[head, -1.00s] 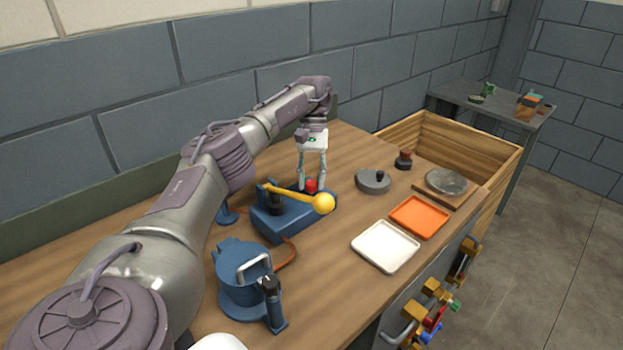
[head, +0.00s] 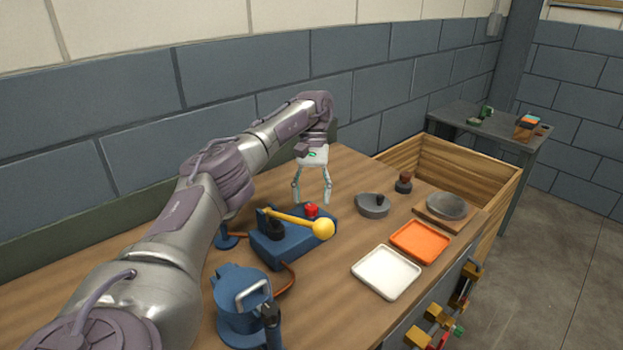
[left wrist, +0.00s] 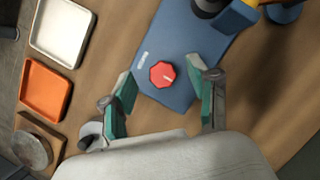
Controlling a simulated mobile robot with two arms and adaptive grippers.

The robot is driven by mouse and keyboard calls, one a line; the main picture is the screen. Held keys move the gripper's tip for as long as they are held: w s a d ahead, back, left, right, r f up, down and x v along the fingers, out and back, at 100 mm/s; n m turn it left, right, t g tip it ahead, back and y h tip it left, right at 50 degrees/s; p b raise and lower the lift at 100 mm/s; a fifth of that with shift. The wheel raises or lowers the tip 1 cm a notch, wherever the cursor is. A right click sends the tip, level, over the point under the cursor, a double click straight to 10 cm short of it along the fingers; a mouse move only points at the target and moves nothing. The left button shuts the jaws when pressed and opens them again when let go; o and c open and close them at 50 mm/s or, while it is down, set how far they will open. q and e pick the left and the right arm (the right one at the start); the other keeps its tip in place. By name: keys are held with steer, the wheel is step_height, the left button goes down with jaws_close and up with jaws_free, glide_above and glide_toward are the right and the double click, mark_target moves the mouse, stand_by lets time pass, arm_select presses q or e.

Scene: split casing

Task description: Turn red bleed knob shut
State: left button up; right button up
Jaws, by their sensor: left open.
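The red bleed knob (head: 311,210) sits on top of the blue pump base (head: 293,244), near its far end. In the left wrist view the knob (left wrist: 162,74) is an octagonal red cap with a short pale mark, on the blue base (left wrist: 186,45). My left gripper (head: 312,200) is open above and just behind the knob, pointing down. In the left wrist view its fingertips (left wrist: 160,75) are spread on either side of the knob, with clear gaps. Nothing is held. A yellow lever with a ball end (head: 323,229) crosses the base in front of the knob. My right gripper is not seen.
A blue cylindrical casing (head: 241,301) stands at the front. A white tray (head: 386,272) and an orange tray (head: 420,242) lie to the right. A round grey part (head: 372,206) stands right of the gripper. A wooden crate (head: 450,158) is behind.

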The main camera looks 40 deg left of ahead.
mark_target(311, 206)
arm_select(q)
step_height(311, 206, up, 8)
steer(key=shift+f, duration=0.15)
stand_by(0.3)
stand_by(0.4)
